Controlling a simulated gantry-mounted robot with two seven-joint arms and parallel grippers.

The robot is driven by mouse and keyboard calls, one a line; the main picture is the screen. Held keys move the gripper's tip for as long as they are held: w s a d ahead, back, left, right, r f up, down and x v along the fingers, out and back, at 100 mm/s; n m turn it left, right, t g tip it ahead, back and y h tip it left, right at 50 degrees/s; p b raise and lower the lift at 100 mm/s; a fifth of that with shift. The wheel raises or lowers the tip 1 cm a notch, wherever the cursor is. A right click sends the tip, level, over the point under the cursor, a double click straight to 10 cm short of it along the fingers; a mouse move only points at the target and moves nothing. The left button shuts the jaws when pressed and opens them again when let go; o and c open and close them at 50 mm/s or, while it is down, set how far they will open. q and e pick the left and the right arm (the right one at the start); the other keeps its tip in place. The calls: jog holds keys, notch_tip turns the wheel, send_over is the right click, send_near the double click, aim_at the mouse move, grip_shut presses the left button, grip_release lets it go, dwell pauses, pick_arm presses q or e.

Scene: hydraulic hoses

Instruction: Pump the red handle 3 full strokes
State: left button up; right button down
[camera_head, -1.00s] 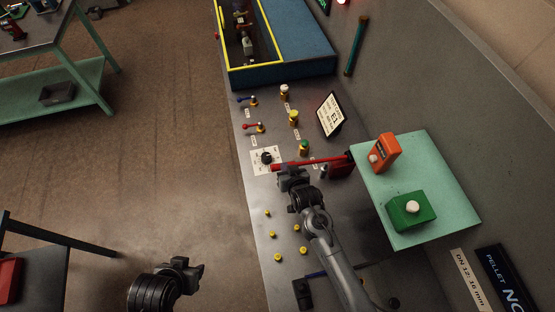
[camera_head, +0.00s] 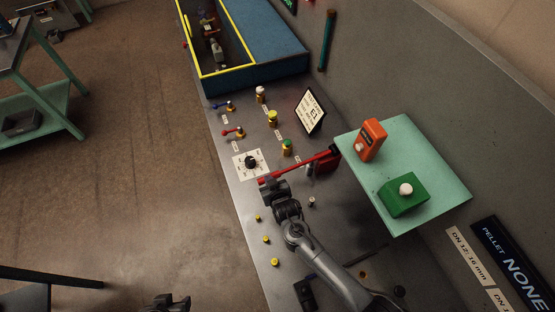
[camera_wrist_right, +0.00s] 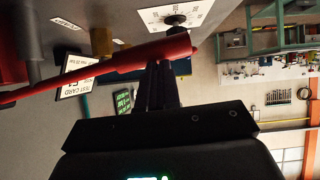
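My right gripper (camera_head: 268,184) is at the handle's free end. In the right wrist view the thick end of the red handle (camera_wrist_right: 150,54) crosses right over the fingertips (camera_wrist_right: 162,68) and hides them. The two dark fingers look close together there, but I cannot see whether they clasp the bar or only touch it. My left gripper (camera_head: 172,303) is at the bottom edge, partly cut off, away from the panel.
A teal shelf with an orange device (camera_head: 371,139) and a green box (camera_head: 404,194) stands right of the handle. Small levers (camera_head: 233,132), capped fittings (camera_head: 272,119) and a dial (camera_head: 251,162) lie beyond it. A yellow-rimmed blue bin (camera_head: 255,80) is at the back.

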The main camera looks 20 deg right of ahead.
jog(key=shift+s+d+f, duration=0.2)
jog(key=shift+s+f, duration=0.05)
jog(key=shift+f, duration=0.25)
jog(key=shift+s+d+f, duration=0.15)
jog(key=shift+s+f, duration=0.05)
jog(key=shift+f, duration=0.3)
jog(key=s+a+r+p, duration=0.1)
jog(key=s+r+p, duration=0.3)
jog(key=s+r, duration=0.4)
notch_tip(320, 180, up, 3)
jog(key=shift+s+a+r, duration=0.15)
jog(key=shift+a+r, duration=0.05)
